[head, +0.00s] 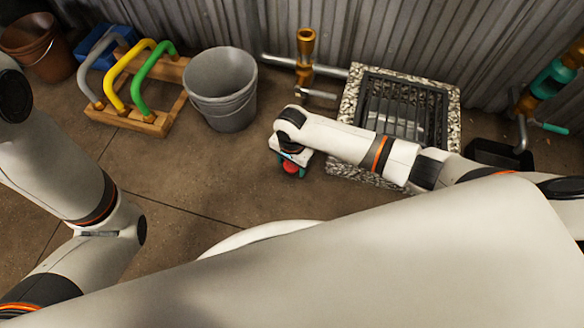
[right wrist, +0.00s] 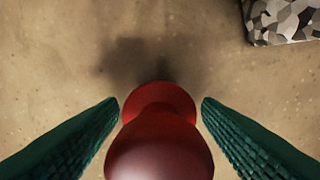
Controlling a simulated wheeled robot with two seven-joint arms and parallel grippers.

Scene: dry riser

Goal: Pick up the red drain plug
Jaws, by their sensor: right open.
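The red drain plug (right wrist: 158,150) stands on the brown floor, seen from above in the right wrist view, with its rounded top towards the camera. In the head view a small part of the plug (head: 291,168) shows under my right gripper (head: 291,172). In the right wrist view the green fingers of my right gripper (right wrist: 160,115) are open, one on each side of the plug, with a gap at each side. My left arm is at the left of the head view, but its gripper is out of the picture.
A drain grate (head: 400,112) in a speckled stone frame (head: 352,95) lies right of the plug. A grey bucket (head: 220,88) and a wooden rack (head: 150,124) with coloured handles stand left. A brass pipe (head: 306,50) stands behind. The floor left of the plug is clear.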

